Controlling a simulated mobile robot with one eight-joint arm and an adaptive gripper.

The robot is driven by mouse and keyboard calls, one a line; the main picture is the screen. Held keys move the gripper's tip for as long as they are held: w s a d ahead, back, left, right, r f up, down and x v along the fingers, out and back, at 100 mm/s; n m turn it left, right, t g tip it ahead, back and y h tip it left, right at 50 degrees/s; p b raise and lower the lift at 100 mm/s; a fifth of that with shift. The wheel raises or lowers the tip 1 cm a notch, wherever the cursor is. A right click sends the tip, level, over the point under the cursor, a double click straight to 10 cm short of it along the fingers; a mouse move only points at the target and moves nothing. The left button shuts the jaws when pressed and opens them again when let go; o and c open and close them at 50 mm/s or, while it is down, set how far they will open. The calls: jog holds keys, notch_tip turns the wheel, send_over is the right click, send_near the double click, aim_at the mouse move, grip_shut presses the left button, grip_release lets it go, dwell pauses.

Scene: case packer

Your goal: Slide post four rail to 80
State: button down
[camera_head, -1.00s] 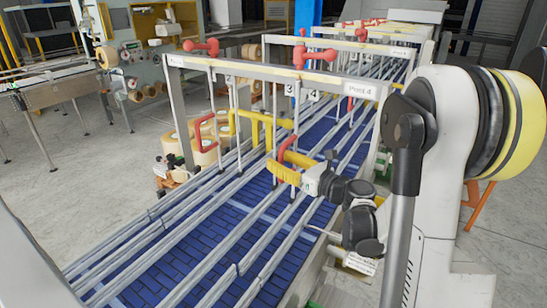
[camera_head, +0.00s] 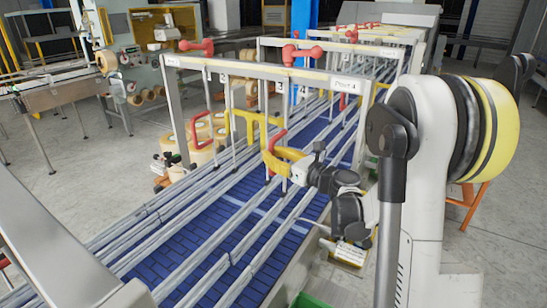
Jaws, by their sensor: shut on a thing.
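The post four frame (camera_head: 240,69) spans the conveyor and carries a white "Post 4" label (camera_head: 346,85). Numbered upright rods hang from its crossbar, with red and yellow handles lower down. My gripper (camera_head: 272,155) has curved yellow fingers and is closed around a red handle (camera_head: 279,137) right of the middle of the frame. The fingers hide part of this handle. A yellow handle (camera_head: 250,117) and another red handle (camera_head: 195,127) are further left. Long grey rails (camera_head: 216,222) run along the conveyor. I cannot read any scale value.
The blue conveyor belt (camera_head: 190,237) runs below the rails. Red knobs (camera_head: 300,53) sit on top of the frame. More frames stand behind it. Tape rolls (camera_head: 205,150) are at its left. A metal beam (camera_head: 66,245) crosses the front left. Open floor lies left.

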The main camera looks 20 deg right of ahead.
jog(key=c, duration=1.4)
grip_release()
jog(key=v, duration=1.2)
